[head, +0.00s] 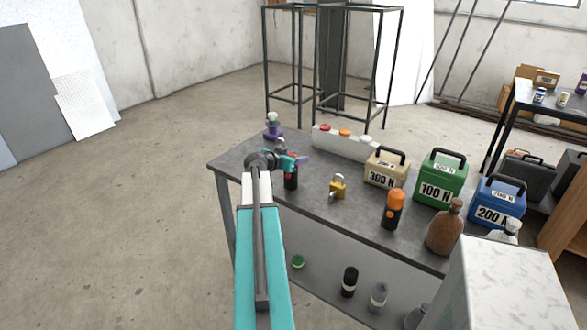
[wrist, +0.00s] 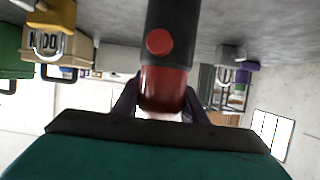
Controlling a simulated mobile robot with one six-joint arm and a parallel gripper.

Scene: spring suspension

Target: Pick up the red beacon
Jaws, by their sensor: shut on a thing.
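The red beacon has a black body (wrist: 172,20) with a round red button and a red translucent top (wrist: 163,88). In the wrist view, which looks upside down, its top sits between the purple fingers of my gripper (wrist: 160,105). In the head view the beacon (head: 291,180) shows as a dark upright body under my gripper (head: 299,160), near the left end of the grey table (head: 240,160). My gripper is shut on its top. I cannot tell whether its base touches the table.
A brass padlock (head: 338,188) and an orange beacon (head: 394,208) stand to the right. Behind are a white button panel (head: 345,143) and tan (head: 384,172), green (head: 441,180) and blue (head: 497,203) weights. A purple object (head: 272,130) stands at the back left.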

